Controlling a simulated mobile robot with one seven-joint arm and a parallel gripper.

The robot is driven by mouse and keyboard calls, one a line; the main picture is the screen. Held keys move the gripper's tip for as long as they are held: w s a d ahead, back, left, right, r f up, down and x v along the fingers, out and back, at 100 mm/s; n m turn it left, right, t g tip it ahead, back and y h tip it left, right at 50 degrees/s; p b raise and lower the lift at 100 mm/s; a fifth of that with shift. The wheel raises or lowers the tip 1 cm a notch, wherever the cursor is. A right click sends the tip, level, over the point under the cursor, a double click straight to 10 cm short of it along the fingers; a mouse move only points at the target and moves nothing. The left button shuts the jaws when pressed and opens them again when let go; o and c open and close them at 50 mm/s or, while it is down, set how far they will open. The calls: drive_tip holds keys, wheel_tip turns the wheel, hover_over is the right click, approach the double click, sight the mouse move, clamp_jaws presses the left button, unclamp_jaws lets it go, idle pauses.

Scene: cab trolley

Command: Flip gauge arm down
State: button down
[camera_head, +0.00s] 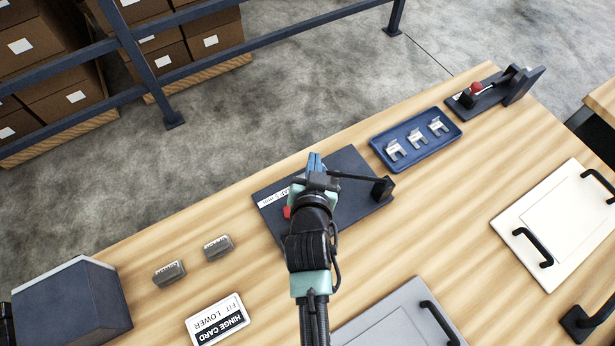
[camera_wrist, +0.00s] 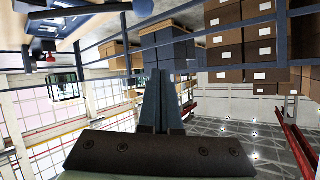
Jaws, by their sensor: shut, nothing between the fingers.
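The gauge is a dark plate (camera_head: 350,215) on the wooden bench with a white label strip and a black hinge post (camera_head: 382,188) at its right end. The gauge arm (camera_head: 350,176) is a thin black rod running left from the post to behind my gripper; its far end is hidden and its exact height is unclear. My gripper (camera_head: 315,162) is over the plate, fingers together and empty. Its closed fingers (camera_wrist: 160,78) also show in the wrist view, where the gauge arm is not visible. A red part (camera_head: 287,212) shows beside my wrist.
A blue tray (camera_head: 375,148) with metal clips and a red-knobbed clamp (camera_head: 468,97) stand to the right. Two small grey blocks (camera_head: 218,247) and a hinge card (camera_head: 217,320) lie left. A handled white panel (camera_head: 560,225) lies right. A blue rail (camera_head: 270,38) stands behind.

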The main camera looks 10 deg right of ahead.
drive_tip(key=b+v, duration=0.1)
drive_tip(key=v, duration=0.5)
drive_tip(key=shift+a, duration=0.5)
drive_tip(key=shift+s+r, duration=0.1)
